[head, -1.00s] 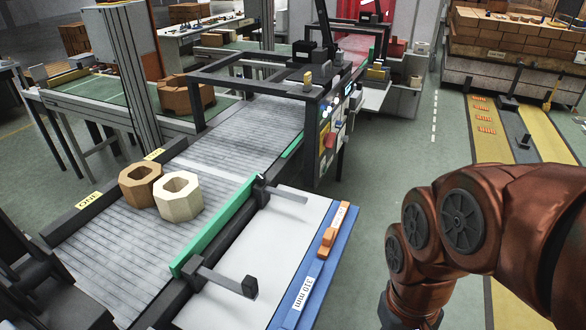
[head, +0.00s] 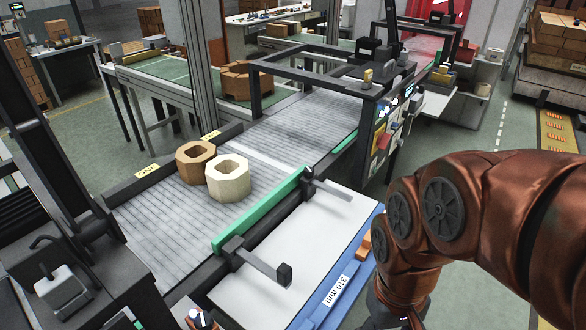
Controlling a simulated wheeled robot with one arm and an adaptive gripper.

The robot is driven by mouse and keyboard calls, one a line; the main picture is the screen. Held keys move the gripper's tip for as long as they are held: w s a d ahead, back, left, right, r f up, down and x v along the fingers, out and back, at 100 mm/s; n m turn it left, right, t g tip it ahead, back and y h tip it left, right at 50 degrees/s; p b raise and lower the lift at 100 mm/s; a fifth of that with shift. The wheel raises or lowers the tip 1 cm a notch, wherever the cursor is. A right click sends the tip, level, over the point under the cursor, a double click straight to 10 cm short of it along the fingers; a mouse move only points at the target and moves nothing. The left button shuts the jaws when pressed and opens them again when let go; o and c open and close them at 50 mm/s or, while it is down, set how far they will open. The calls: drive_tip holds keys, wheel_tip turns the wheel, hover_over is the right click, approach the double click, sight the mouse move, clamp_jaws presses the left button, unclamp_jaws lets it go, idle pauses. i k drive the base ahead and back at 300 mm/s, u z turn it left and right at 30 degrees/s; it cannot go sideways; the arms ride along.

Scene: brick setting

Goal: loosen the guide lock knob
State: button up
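A green guide rail (head: 262,210) runs along the near side of the roller conveyor (head: 150,238). Two dark clamp blocks carry it on rods: a near one (head: 233,246) and a far one (head: 308,186). I cannot tell for certain which part is the lock knob. My copper-coloured arm fills the lower right of the head view and bends down past the table's right side. My gripper is below the picture's edge and does not show.
A brown hollow block (head: 195,160) and a cream one (head: 228,177) stand on the conveyor. The white table (head: 310,235) has a blue edge strip (head: 345,275) marked 310 mm and an orange piece (head: 364,246). A dark frame with a control panel (head: 385,130) stands beyond.

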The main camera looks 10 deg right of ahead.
sight(309, 171)
drive_tip(key=u, duration=3.2)
drive_tip(key=k, duration=1.7)
drive_tip(key=z, duration=1.55)
drive_tip(key=i, duration=1)
